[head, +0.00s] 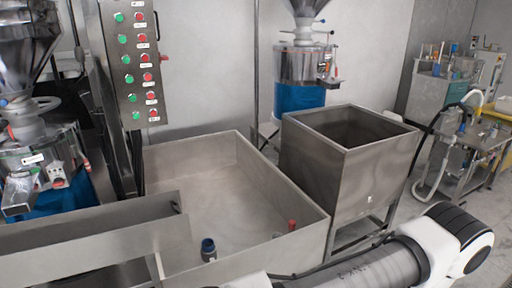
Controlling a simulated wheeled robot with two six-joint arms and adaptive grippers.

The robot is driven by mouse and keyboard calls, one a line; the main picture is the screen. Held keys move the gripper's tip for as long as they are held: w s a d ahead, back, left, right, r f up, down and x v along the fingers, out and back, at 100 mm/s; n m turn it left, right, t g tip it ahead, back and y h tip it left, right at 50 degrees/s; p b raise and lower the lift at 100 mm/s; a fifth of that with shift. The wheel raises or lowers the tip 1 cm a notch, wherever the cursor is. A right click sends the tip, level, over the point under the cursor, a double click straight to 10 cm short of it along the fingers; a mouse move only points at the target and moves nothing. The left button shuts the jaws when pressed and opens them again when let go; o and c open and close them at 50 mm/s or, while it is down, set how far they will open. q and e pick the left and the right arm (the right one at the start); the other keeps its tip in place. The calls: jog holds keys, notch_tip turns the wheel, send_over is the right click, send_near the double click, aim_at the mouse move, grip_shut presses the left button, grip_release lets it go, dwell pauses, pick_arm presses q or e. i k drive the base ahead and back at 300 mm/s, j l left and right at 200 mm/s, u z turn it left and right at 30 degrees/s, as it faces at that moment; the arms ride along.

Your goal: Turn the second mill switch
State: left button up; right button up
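A tall metal control panel (132,62) stands at the upper left, facing me. It carries a column of green buttons and a column of red buttons, with small white labels. In the second row are a green button (121,39) and a red button (142,38). I cannot tell from the labels which switch belongs to which mill. One mill (38,150) stands at the left, and another mill (304,62) stands at the back. My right arm crosses the bottom right, well away from the panel. Neither gripper shows.
A large open metal trough (235,215) fills the middle. A dark blue cylindrical part (208,250) and a small red part (292,225) are near its front. A square metal bin (313,168) stands right of it. Machines with hoses (465,140) are at the right.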

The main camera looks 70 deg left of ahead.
aim_at(59, 181)
jog(key=u, duration=3.85)
